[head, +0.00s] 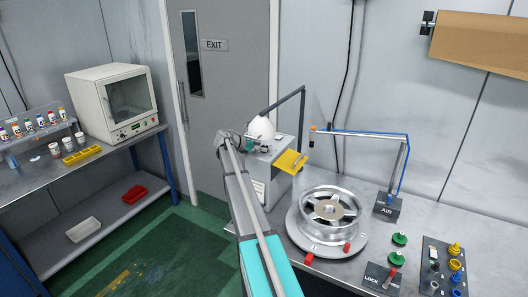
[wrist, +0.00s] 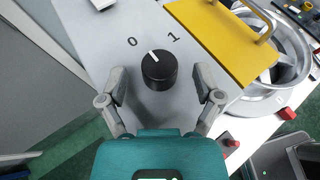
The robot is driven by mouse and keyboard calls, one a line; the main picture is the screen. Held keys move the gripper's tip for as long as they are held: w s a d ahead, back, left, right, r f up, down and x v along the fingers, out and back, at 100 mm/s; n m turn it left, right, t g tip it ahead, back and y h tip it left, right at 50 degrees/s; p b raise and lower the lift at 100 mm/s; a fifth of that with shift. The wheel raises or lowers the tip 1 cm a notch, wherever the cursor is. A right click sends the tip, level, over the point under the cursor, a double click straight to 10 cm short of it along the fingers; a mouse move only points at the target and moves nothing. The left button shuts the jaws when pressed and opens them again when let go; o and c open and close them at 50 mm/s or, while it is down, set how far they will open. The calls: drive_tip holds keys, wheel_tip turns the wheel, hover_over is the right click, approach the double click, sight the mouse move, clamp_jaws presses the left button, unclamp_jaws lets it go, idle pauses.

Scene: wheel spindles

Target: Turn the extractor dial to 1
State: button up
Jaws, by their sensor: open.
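The extractor dial (wrist: 160,72) is a black round knob on the light grey face of the extractor box (wrist: 100,35). Its white pointer line faces up and left, between the printed 0 (wrist: 132,42) and 1 (wrist: 174,37), closer to the 0. My gripper (wrist: 161,78) is open, its two grey fingers on either side of the dial with a gap at each side. In the head view the extractor box (head: 258,188) stands at the bench's left end, with my arm reaching to it. The dial cannot be made out there.
A yellow plate with a handle (wrist: 225,38) juts out beside the dial, right of the 1. A wheel (head: 330,208) sits on a round stand to the right. The AIR post (head: 388,206), LOCK box (head: 382,278) and coloured knobs are farther right.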

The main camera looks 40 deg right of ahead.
drive_tip(key=shift+x, duration=1)
drive_tip(key=c, duration=1.1)
drive_tip(key=shift+c, duration=0.2)
drive_tip(key=shift+w+m+g, duration=0.1)
drive_tip(key=shift+m+g, duration=0.2)
clamp_jaws()
drive_tip(key=m+g+y, duration=0.2)
drive_tip(key=m+g, duration=0.1)
drive_tip(key=shift+w+g, duration=0.1)
drive_tip(key=shift+g, duration=0.2)
drive_tip(key=shift+m+g+y, duration=0.6)
drive_tip(key=shift+m+g, duration=0.3)
drive_tip(key=shift+m, duration=0.2)
drive_tip(key=shift+s+m+g+y, duration=0.2)
drive_tip(key=shift+m+g+y, duration=0.5)
